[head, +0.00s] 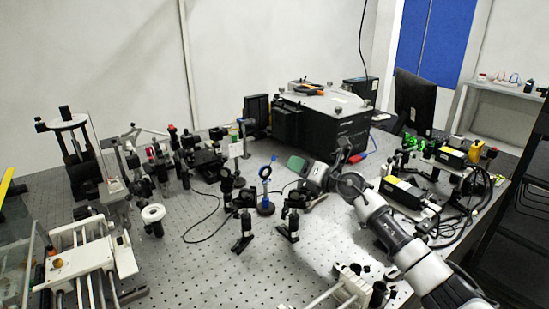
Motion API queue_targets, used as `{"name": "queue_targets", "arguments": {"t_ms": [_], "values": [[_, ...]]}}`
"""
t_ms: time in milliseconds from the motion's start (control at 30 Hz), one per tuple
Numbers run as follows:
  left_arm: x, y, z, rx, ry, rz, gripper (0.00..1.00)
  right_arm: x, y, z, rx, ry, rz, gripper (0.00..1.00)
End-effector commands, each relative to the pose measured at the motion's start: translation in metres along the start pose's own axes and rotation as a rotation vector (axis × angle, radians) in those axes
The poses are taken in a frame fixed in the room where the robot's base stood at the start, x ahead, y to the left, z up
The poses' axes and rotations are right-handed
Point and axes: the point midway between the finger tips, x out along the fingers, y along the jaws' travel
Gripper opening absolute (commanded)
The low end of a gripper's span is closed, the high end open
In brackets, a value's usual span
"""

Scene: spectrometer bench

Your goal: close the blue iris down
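My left gripper is not in view.
Black post mounts (243,228) and (290,222) stand on either side of the iris, close by. A large black box (335,125) is behind. Laser modules and cables (405,192) crowd the right. Bare perforated bench (215,265) lies in front.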

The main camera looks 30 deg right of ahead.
Motion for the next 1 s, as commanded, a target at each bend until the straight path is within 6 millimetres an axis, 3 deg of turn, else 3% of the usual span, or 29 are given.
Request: {"name": "queue_targets", "arguments": {"t_ms": [200,433,900,1000], "values": [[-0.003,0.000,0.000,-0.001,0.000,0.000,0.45,0.045,0.002,0.000,0.006,-0.002,0.003,0.39],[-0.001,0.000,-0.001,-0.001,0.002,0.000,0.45,0.076,0.001,0.000,0.003,-0.001,0.001,0.39],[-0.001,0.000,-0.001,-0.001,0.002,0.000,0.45,0.088,0.001,-0.001,0.000,0.002,0.001,0.39],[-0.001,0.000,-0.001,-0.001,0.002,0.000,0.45,0.088,0.001,-0.001,0.000,0.002,0.001,0.25]]}}
